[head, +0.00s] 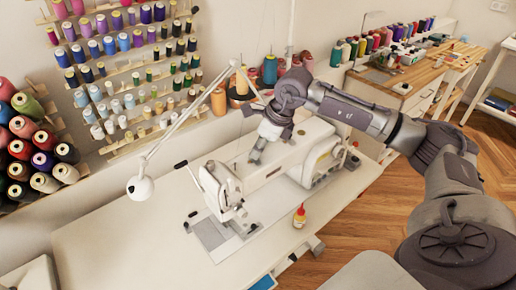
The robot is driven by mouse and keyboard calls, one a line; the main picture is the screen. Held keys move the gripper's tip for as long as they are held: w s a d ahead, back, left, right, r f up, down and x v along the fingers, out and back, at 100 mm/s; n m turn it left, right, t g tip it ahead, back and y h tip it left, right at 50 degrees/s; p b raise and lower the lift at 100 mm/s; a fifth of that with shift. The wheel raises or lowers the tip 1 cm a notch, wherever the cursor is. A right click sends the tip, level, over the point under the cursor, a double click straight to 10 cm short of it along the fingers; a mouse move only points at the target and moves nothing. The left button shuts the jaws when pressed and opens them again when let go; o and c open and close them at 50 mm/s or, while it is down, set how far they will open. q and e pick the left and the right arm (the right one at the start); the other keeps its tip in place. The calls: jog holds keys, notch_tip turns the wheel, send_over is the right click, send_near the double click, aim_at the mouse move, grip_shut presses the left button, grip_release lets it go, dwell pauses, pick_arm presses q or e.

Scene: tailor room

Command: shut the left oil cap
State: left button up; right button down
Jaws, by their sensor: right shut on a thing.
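The white sewing machine (310,150) stands on the pale sewing table, its needle head toward the left. My right gripper (255,157) reaches in from the right and points down at the top of the machine's arm, left of its middle. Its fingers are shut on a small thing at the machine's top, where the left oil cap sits. The fingers hide the cap, so its angle cannot be told. My left gripper is not in view.
A white desk lamp (141,187) hangs over the table (130,245) at left. A small yellow bottle with a red tip (299,217) stands in front of the machine. Thread racks (125,100) line the wall behind. The table's left part is clear.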

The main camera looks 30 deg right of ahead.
jog(key=m+h+b, duration=0.1)
jog(key=m+b, duration=0.1)
jog(key=m, duration=0.1)
jog(key=shift+a+f+t, duration=0.15)
jog(key=shift+t, duration=0.25)
jog(key=m+h+b, duration=0.1)
jog(key=m, duration=0.1)
jog(key=m+b, duration=0.2)
jog(key=shift+a+m+h, duration=0.2)
jog(key=shift+m+h, duration=0.2)
jog(key=m+h+b, duration=0.1)
jog(key=m, duration=0.2)
jog(key=shift+a+m, duration=0.1)
jog(key=shift+m, duration=0.2)
jog(key=m+h, duration=0.1)
jog(key=m, duration=0.1)
jog(key=m+b, duration=0.1)
jog(key=m, duration=0.1)
jog(key=shift+a+r+g+h, duration=0.1)
jog(key=shift+r+g+h, duration=0.1)
jog(key=shift+g+h, duration=0.15)
jog(key=shift+m, duration=0.3)
jog(key=c, duration=1.2)
grip_release()
jog(key=shift+o, duration=0.2)
